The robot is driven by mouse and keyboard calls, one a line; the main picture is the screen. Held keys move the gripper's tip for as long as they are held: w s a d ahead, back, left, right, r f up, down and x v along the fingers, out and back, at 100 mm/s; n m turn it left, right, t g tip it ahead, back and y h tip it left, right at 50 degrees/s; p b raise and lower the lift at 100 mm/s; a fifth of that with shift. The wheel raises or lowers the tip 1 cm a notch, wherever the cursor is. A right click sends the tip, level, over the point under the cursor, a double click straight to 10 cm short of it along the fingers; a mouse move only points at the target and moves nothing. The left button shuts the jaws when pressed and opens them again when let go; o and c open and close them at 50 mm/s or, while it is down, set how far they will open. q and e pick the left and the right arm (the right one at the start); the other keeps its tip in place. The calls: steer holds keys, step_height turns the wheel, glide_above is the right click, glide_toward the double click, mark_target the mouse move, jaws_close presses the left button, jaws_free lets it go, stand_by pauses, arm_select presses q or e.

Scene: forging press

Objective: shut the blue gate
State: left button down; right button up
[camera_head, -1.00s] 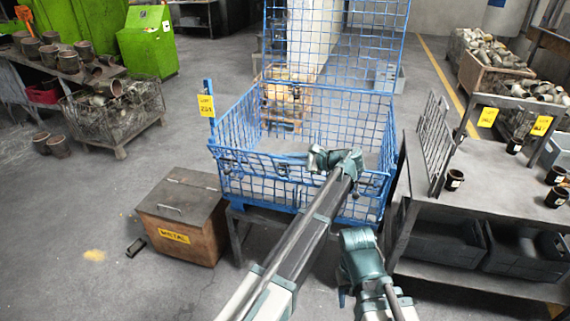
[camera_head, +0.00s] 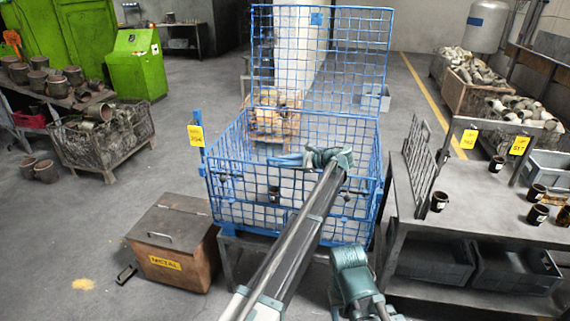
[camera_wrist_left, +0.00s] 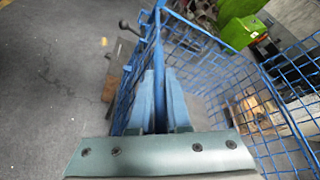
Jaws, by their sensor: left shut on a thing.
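The blue gate (camera_head: 240,200) is the mesh front panel of the blue wire cage (camera_head: 375,150). It stands about upright across the cage's front, with small dark latch knobs near its top corners. My left gripper (camera_head: 278,160) is at the gate's top edge, shut on it. In the left wrist view the blue fingers (camera_wrist_left: 160,88) close over the gate's top rail, and the mesh (camera_wrist_left: 124,100) runs down to their left. My own left arm covers part of the gate. My right arm's wrist is low in the head view; its fingers cannot be made out.
A tall blue mesh panel (camera_head: 320,60) rises at the cage's back. A brown metal box (camera_head: 172,240) stands left of the cage. A grey table (camera_head: 470,215) with a dark rack (camera_head: 418,165) and cups is close on the right.

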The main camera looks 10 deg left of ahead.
arm_select(q)
steer(key=shift+w+r, duration=0.1)
steer(key=shift+w, duration=0.15)
steer(key=c, duration=0.9)
jaws_free()
steer(key=shift+s+d, duration=0.1)
arm_select(e)
steer(key=shift+r, duration=0.1)
